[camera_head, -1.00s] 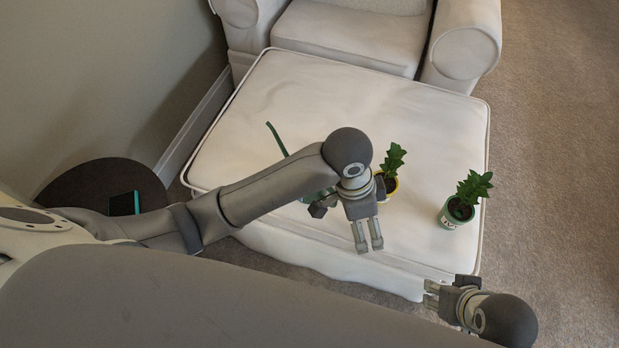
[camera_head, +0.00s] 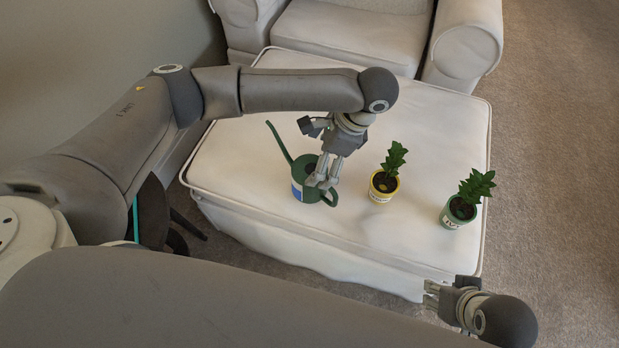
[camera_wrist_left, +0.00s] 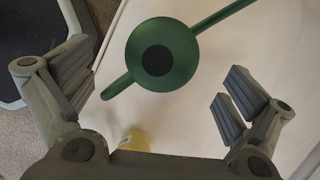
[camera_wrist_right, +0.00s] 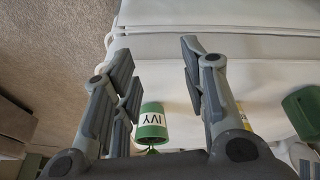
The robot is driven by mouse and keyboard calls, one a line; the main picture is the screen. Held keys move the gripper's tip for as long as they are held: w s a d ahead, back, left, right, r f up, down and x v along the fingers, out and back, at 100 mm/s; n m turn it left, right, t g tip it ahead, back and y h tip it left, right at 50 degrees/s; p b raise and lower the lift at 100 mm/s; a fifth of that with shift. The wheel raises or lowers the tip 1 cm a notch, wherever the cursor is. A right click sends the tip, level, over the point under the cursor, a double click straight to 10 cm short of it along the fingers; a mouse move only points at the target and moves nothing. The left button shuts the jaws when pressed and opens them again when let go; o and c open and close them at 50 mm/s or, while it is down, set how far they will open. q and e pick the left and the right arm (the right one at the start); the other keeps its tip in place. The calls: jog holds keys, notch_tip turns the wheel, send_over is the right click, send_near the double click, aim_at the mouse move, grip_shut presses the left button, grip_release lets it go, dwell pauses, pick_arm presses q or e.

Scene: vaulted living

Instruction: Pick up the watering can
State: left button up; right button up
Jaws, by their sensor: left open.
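The green watering can (camera_head: 308,192) stands on the cream ottoman, its long spout pointing up and left and its handle towards the lower right. My left gripper (camera_head: 322,182) is over the can in the head view and hides part of its top. In the left wrist view the can (camera_wrist_left: 162,55) shows from above between the open fingers (camera_wrist_left: 160,85), with its round body, dark opening, spout and handle. I see no finger closed on it. My right gripper (camera_head: 432,295) is off the ottoman's front right corner, with its fingers apart and empty in the right wrist view (camera_wrist_right: 160,75).
The ottoman (camera_head: 425,115) also carries a yellow pot (camera_head: 383,190) with a plant, right of the can, and a green pot (camera_head: 452,216) labelled IVY farther right. A cream armchair (camera_head: 345,35) stands behind. Carpet (camera_head: 560,150) is clear on the right.

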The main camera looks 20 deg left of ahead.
aim_at(314, 167)
pick_arm(q)
jog(key=shift+x, duration=1)
jog(key=x, duration=0.1)
jog(key=b+x, duration=0.1)
jog(key=x, duration=0.1)
jog(key=b+x, duration=0.1)
jog(key=shift+w+d+f, duration=0.15)
jog(key=shift+w+f, duration=0.1)
jog(key=shift+f, duration=0.4)
jog(key=c, duration=1.6)
pick_arm(e)
jog(key=w+a+r+t, duration=0.1)
jog(key=w+r+t, duration=0.1)
jog(key=w, duration=0.3)
jog(key=w+a+r+t+y, duration=0.1)
jog(key=w+a+r+t, duration=0.1)
jog(key=w+t, duration=0.2)
jog(key=shift+w+a+r+y, duration=0.15)
jog(key=shift+w+a+y, duration=0.15)
jog(key=shift+w, duration=0.7)
